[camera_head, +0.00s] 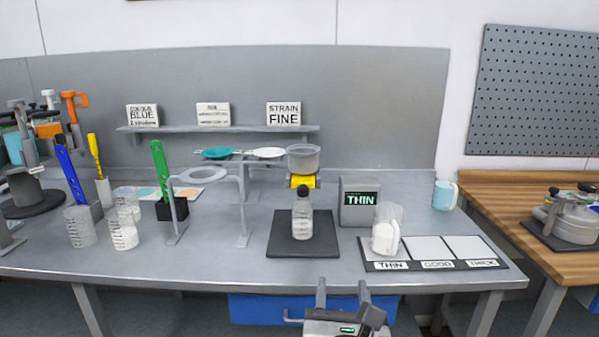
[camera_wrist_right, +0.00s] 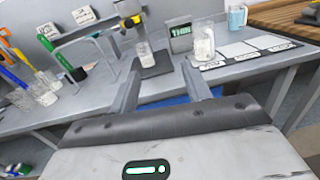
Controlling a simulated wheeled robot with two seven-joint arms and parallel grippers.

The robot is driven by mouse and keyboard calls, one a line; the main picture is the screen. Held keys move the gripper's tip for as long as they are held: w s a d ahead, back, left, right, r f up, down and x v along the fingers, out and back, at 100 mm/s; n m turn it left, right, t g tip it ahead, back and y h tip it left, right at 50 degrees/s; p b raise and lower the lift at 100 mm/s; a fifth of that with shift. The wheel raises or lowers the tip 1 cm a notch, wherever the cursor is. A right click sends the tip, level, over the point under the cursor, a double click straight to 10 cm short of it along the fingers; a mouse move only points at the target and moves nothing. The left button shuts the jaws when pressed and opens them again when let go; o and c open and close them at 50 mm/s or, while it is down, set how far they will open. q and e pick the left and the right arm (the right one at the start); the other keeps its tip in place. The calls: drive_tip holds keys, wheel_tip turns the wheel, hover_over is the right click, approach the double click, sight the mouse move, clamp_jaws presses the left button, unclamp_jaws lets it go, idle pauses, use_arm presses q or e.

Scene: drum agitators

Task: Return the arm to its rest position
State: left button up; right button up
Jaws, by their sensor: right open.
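My right gripper (camera_head: 342,290) is low in front of the bench's front edge in the head view, its two fingers apart with nothing between them. The right wrist view also shows the open fingers (camera_wrist_right: 165,88), pointing toward the bench. My left gripper is not in view. A clear jug with white contents (camera_head: 386,232) stands on the THIN square of the sorting board (camera_head: 465,251). A grey box reading THIN (camera_head: 359,198) stands behind it.
The metal bench (camera_head: 220,258) has a bare front strip. A ring stand (camera_head: 205,178), several beakers (camera_head: 122,230) and colored handled tools (camera_head: 160,165) stand at left. A wooden table (camera_head: 510,205) is at right.

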drive_tip(key=d+f+n+h, duration=0.2)
drive_tip(key=d+f+n, duration=0.1)
drive_tip(key=d, duration=0.8)
drive_tip(key=s+d+f+m+g+y, duration=0.25)
drive_tip(key=f+m, duration=0.25)
drive_tip(key=f, duration=0.3)
drive_tip(key=s+d+f+m+g+y, duration=0.1)
drive_tip(key=s+f+m+g, duration=0.2)
drive_tip(key=f+m, duration=0.4)
drive_tip(key=s+d+f+m+g+y, duration=0.2)
drive_tip(key=s+d+f+m+g, duration=0.25)
drive_tip(key=s+f+m, duration=0.9)
drive_tip(key=a+r+m+t, duration=0.1)
drive_tip(key=a+r+m, duration=0.1)
drive_tip(key=a+m, duration=0.7)
drive_tip(key=shift+s+a+r+m+t+y, duration=0.35)
drive_tip(key=shift+s+a+r+t, duration=0.05)
drive_tip(key=shift+a, duration=0.15)
